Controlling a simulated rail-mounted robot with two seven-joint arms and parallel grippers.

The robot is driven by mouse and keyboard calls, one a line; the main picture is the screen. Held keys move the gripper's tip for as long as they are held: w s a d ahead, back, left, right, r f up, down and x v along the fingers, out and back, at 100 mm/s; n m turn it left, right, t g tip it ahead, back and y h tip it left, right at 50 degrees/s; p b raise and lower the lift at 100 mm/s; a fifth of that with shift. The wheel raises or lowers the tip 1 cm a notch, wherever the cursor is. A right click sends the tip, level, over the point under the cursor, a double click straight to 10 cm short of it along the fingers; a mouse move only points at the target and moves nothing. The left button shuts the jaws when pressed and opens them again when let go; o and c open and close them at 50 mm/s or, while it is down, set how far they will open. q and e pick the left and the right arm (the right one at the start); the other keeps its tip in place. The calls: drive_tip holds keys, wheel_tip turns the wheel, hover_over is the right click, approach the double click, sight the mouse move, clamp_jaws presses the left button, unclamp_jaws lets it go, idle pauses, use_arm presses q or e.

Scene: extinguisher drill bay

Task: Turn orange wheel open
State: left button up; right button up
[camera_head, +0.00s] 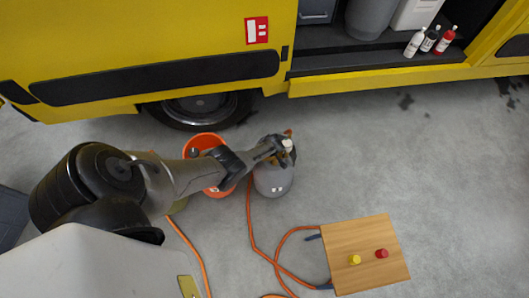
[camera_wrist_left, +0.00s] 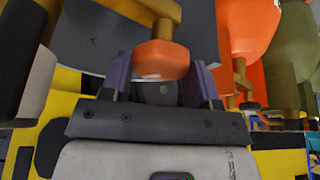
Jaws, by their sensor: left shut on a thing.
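The orange wheel (camera_wrist_left: 161,60) is a small faceted knob on a brass stem (camera_wrist_left: 167,18) in the left wrist view. The stem belongs to a grey cylinder (camera_wrist_left: 105,35), which also stands on the floor in the head view (camera_head: 272,182). My left gripper (camera_wrist_left: 163,82) is shut on the orange wheel, with one purple finger on each side. In the head view my left gripper (camera_head: 284,150) is at the top of the grey cylinder and hides most of its valve. My right gripper is not in view.
An orange bucket (camera_head: 205,140) stands left of the grey cylinder, beneath my arm. A yellow truck (camera_head: 150,45) lines the back. Orange hoses (camera_head: 252,225) cross the floor. A wooden board (camera_head: 345,235) with a yellow and a red knob is at front right. Right floor is clear.

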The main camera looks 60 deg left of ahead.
use_arm(q)
drive_tip(key=shift+n, duration=0.6)
drive_tip(key=shift+n+g+b, duration=0.3)
drive_tip(key=o, duration=0.9)
drive_tip(key=shift+p+v, duration=4.8)
drive_tip(key=shift+v, duration=2.05)
drive_tip(key=shift+a, duration=0.1)
